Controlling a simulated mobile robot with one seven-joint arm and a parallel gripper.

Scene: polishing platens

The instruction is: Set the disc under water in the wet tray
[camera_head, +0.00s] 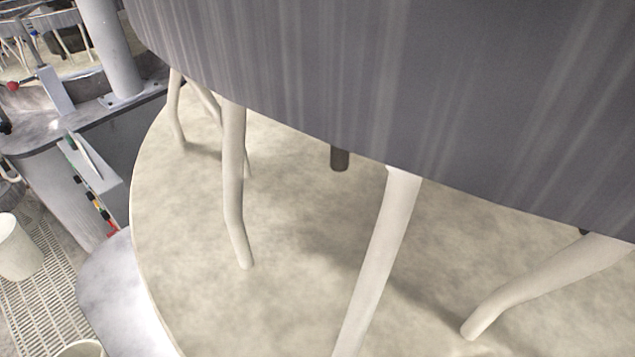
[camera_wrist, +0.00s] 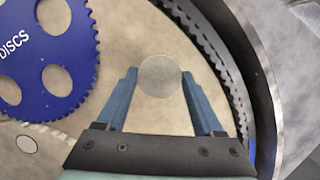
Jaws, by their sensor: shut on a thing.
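My gripper (camera_wrist: 159,74) shows in the wrist view with two blue fingers, shut on a small round grey disc (camera_wrist: 160,77). The disc sits between the fingertips, its flat face toward the camera, over a beige surface. Whether it is clear of that surface is hard to tell. Neither my gripper nor the held disc shows in the head view. I cannot make out the wet tray in either view.
A blue toothed carrier (camera_wrist: 55,48) marked "DISCS" lies left of my gripper; a dark toothed ring (camera_wrist: 215,50) curves on the right. In the head view, a big grey drum (camera_head: 420,80) overhangs a beige platen (camera_head: 190,240), with pale tubes (camera_head: 236,190) between.

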